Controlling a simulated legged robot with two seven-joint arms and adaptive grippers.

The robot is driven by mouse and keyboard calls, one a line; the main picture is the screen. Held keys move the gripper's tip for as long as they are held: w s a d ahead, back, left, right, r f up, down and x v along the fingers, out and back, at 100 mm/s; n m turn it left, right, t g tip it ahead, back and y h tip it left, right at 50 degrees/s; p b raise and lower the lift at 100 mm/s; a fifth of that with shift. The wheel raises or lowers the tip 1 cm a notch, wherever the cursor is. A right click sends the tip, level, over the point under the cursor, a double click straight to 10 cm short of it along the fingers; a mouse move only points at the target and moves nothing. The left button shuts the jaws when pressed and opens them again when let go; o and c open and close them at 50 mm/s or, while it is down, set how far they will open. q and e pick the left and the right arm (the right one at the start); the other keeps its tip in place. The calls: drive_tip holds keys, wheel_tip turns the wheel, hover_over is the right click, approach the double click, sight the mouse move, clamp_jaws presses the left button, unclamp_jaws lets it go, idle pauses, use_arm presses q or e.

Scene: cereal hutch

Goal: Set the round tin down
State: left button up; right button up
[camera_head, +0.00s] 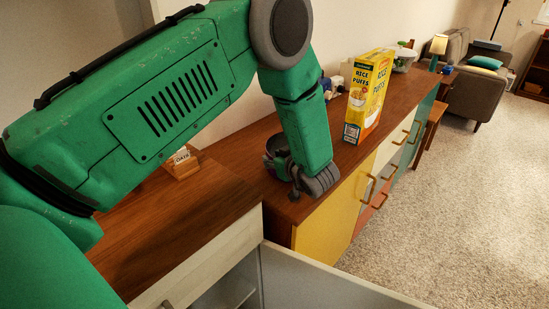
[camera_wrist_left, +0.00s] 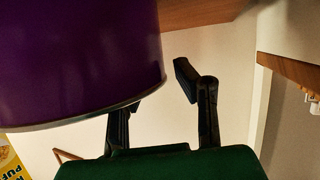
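The round tin (camera_wrist_left: 75,60) is deep purple with a metal rim and fills the upper left of the left wrist view. My left gripper (camera_wrist_left: 155,90) is beside it. One finger is partly hidden behind the tin; the other stands to the right, with a visible gap between it and the tin wall. The gripper looks open. In the head view my left gripper (camera_head: 305,185) is low over the wooden counter, beside a dark rounded shape (camera_head: 273,155) partly covered by my arm; I cannot tell surely that it is the tin. My right gripper is not in view.
A yellow Rice Puffs box (camera_head: 368,95) stands on the counter (camera_head: 400,88) beyond my gripper. A small container labelled OATS (camera_head: 182,163) is behind my arm. A pale door (camera_head: 320,280) stands open below the counter. A bowl (camera_head: 403,58) and lamp are farther back.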

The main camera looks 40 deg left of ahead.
use_arm(q)
drive_tip(key=shift+r, duration=0.15)
drive_tip(key=v, duration=1.2)
drive_tip(key=shift+p, duration=0.3)
